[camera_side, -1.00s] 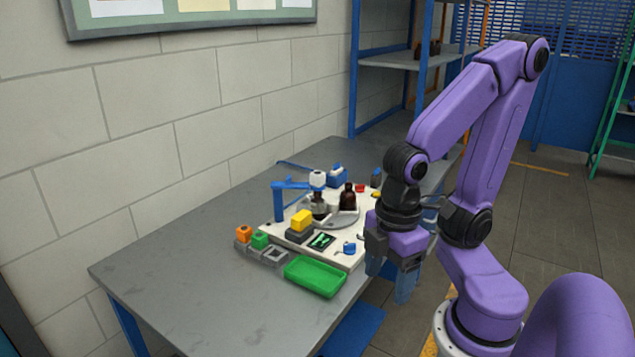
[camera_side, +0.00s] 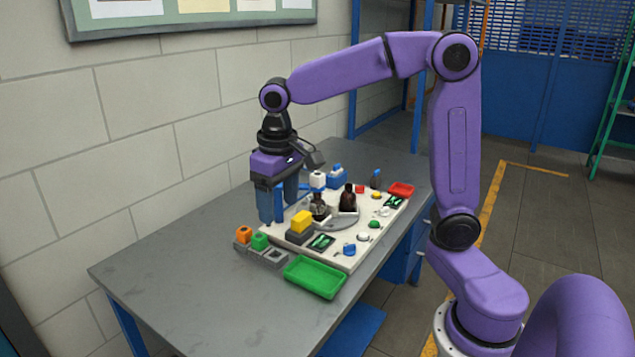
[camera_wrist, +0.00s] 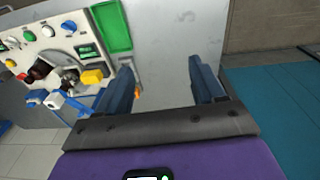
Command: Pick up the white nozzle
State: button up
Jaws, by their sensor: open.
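Two small white pieces lie on the pale board in the side view, one (camera_side: 363,237) between the blue and green pieces and one (camera_side: 384,211) beyond the green piece. They also show in the wrist view, the nearer (camera_wrist: 47,31) and the farther (camera_wrist: 14,42). I cannot tell which is the nozzle. My gripper (camera_side: 278,212) points down, open and empty, at the board's left end near the blue press arm. In the wrist view my gripper (camera_wrist: 160,68) has bare grey table between its fingers, and the white pieces are well to the left.
A yellow block (camera_side: 302,221), a dark bottle (camera_side: 348,198) on a round plate and a white-topped press (camera_side: 318,180) stand on the board (camera_side: 341,262). A green tray (camera_side: 315,277) and orange and green blocks sit in front. The left table (camera_side: 180,270) is clear.

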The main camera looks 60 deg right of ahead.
jog(key=w+d+r+m, duration=0.2)
jog(key=w+d+m, duration=0.45)
jog(key=w, duration=0.25)
jog(key=m+h, duration=0.1)
jog(key=m, duration=1.1)
send_over(317, 174)
jog(key=shift+g, duration=0.4)
jog(key=f, duration=0.9)
jog(key=shift+s+a+f, duration=0.2)
jog(key=shift+s+f, duration=0.05)
jog(key=shift+h, duration=0.3)
jog(key=shift+w+d+f, duration=0.1)
jog(key=shift+d+f, duration=0.05)
jog(key=shift+f, duration=1.5)
jog(key=shift+w+d+f, duration=0.1)
jog(key=shift+f, duration=1.55)
jog(key=c, duration=1)
